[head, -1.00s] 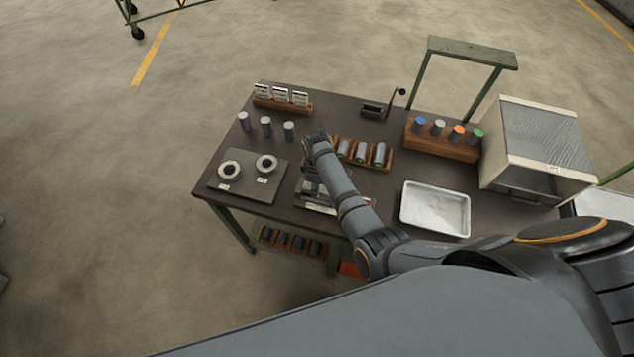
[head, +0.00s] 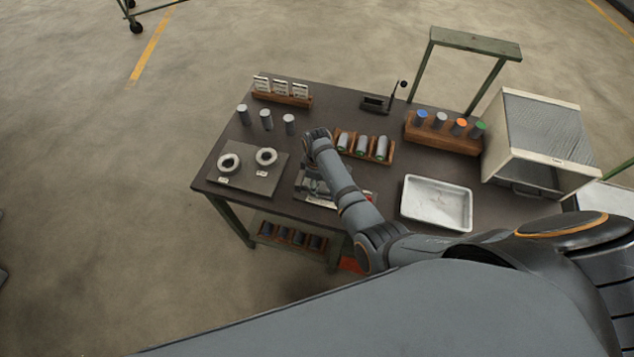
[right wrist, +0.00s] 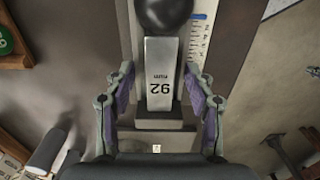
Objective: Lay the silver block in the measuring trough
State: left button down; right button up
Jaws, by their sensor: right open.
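A silver block (right wrist: 161,78) marked 92 mm lies lengthwise between the fingers of my right gripper (right wrist: 158,95) in the right wrist view. The fingers have purple pads and are open, with a gap on each side of the block. The block appears to rest in the measuring trough (right wrist: 228,50), which has a blue-marked scale strip along one side. A black ball (right wrist: 163,12) covers the block's far end. In the head view the trough (head: 322,200) is at the table's front edge, mostly hidden by my right arm. My left gripper is not in view.
A grey plate with two rings (head: 248,180) lies to the left, and a white tray (head: 437,226) to the right.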

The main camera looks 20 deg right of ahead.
jog(key=shift+r, duration=0.25)
notch_tip(320, 180, up, 7)
jog(key=shift+r, duration=0.1)
dwell(0.7)
